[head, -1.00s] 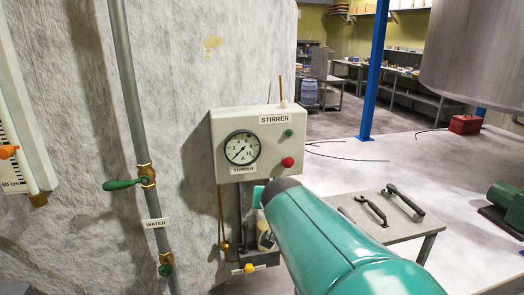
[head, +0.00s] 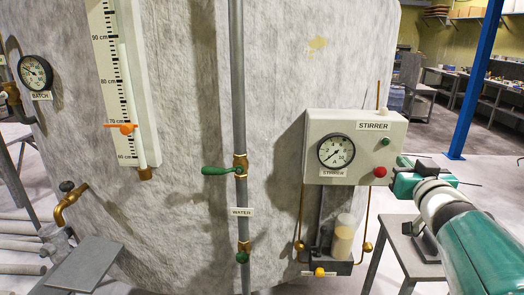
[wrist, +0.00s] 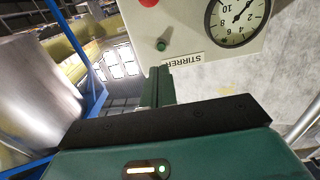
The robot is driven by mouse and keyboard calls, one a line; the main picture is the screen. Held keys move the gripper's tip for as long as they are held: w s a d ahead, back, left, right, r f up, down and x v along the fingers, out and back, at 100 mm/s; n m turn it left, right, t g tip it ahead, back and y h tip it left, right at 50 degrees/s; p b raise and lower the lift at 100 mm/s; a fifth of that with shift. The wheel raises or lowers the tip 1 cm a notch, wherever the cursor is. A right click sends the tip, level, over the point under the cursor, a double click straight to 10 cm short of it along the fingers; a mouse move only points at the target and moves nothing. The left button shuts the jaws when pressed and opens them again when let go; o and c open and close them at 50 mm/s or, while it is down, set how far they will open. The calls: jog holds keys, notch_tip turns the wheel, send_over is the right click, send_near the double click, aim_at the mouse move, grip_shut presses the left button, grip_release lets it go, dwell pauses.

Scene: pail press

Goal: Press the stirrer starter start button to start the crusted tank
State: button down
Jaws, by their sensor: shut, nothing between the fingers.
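The stirrer starter (head: 355,147) is a pale box labelled STIRRER on the crusted tank (head: 290,60). Its green start button (head: 385,142) sits at the upper right of the box's face, above a red button (head: 380,171). In the wrist view the green button (wrist: 161,45) stands just beyond my fingertips, and the box appears upside down. My gripper (head: 400,172) is to the right of the box in the head view. Its fingers are shut and empty in the wrist view (wrist: 160,72), apart from the button as far as I can see.
A dial gauge (head: 336,151) is on the box's left. A jar (head: 343,238) stands on a small shelf below, beside hanging brass-ended rods. A water pipe (head: 238,110) with a green-handled valve (head: 217,171) runs left of the box. A table (head: 408,245) stands at the right.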

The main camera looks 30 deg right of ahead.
jog(key=shift+x, duration=4.05)
jog(key=shift+w, duration=0.15)
jog(key=shift+w+d, duration=0.3)
jog(key=shift+w, duration=0.15)
jog(key=shift+s, duration=0.1)
send_near(386, 143)
jog(key=shift+x, duration=1)
